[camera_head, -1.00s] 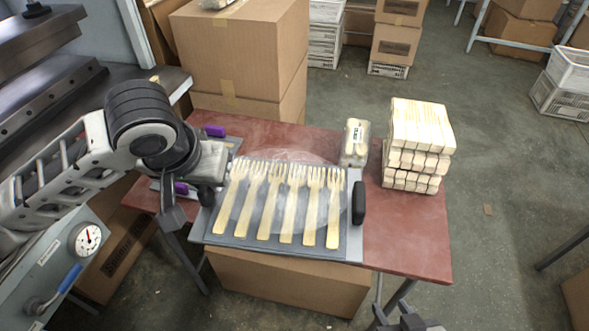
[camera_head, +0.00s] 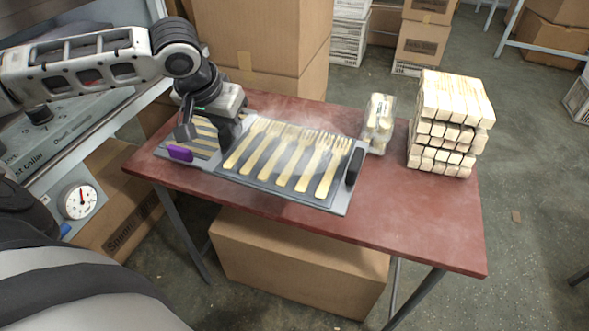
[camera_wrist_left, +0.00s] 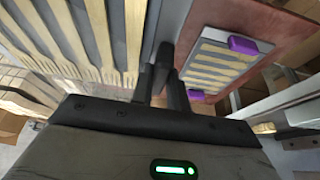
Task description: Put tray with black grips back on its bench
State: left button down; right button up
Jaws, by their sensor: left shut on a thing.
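The tray with black grips (camera_head: 262,180) is grey and carries a row of pale wooden forks. It is over the left and middle part of the red bench (camera_head: 400,225); I cannot tell whether it rests fully on it. Its right black grip (camera_head: 352,167) is free. My left gripper (camera_head: 208,132) is at the tray's left end, shut on the other black grip, which the fingers mostly hide in the head view. In the left wrist view the fingers (camera_wrist_left: 158,85) are at this grip (camera_wrist_left: 164,57), beside the forks. My right gripper is out of view.
A tray with purple grips (camera_head: 180,153) lies close at the left, partly hidden by my gripper. A clear bag of wooden pieces (camera_head: 378,124) and a stack of wooden bundles (camera_head: 447,124) stand at the right. The bench's front right is bare. Cardboard boxes (camera_head: 262,45) stand behind.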

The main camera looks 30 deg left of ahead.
pick_arm(q)
jog(key=shift+n, duration=0.3)
jog(key=w+a+f, duration=0.2)
jog(key=w+f, duration=0.1)
jog(key=w, duration=0.1)
jog(key=w+a+f, duration=0.3)
jog(key=w, duration=0.1)
jog(key=w+a+f+b, duration=0.1)
jog(key=w+a+f, duration=0.1)
jog(key=w+f, duration=0.1)
jog(key=shift+w+a, duration=0.35)
jog(key=shift+w, duration=0.45)
jog(key=shift+w+a+f, duration=0.1)
jog(key=shift+w+f, duration=0.2)
jog(key=shift+f, duration=0.15)
notch_tip(320, 180, down, 3)
jog(key=c, duration=1.4)
grip_release()
jog(key=shift+s, duration=0.1)
jog(key=shift+o, duration=0.2)
